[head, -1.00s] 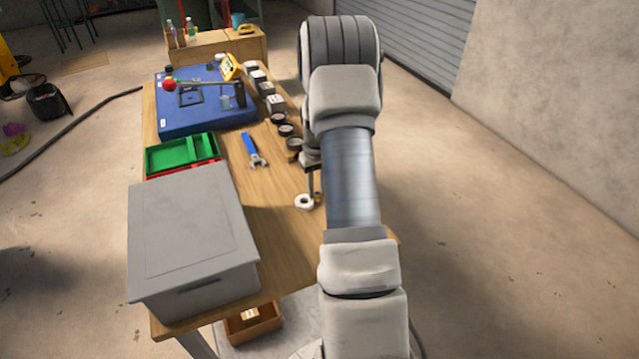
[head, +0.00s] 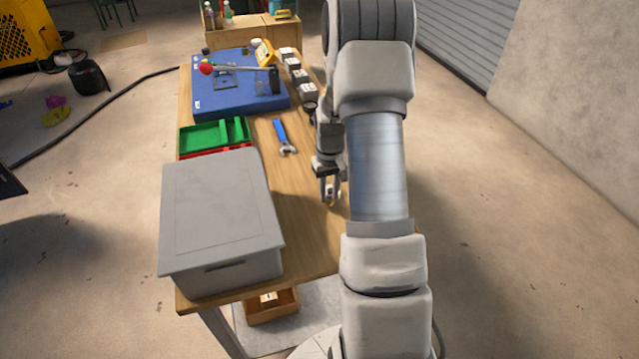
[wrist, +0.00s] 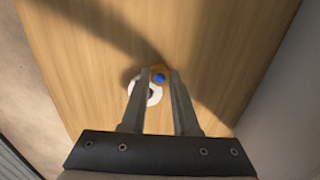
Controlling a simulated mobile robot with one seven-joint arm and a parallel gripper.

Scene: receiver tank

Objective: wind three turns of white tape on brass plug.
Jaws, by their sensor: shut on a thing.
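The brass plug (wrist: 160,69) shows a blue centre in the wrist view. It sits between my fingertips, and my gripper (wrist: 160,78) is shut on it. The plug is a small yellow spot at the fingertips in the head view (head: 331,203). The roll of white tape (wrist: 154,94) lies on the wood just beside the plug, partly behind my left finger in the wrist view. I cannot tell whether roll and plug touch. In the head view my gripper (head: 330,198) points down over the table's right side, and I cannot make out the roll there.
A grey lidded box (head: 222,215) fills the table's near left. Green and red trays (head: 205,137), a blue-handled wrench (head: 283,138) and a blue case (head: 215,100) lie farther back. Several dark-and-white items (head: 295,73) line the right edge. Bare wood (head: 300,225) lies left of my gripper.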

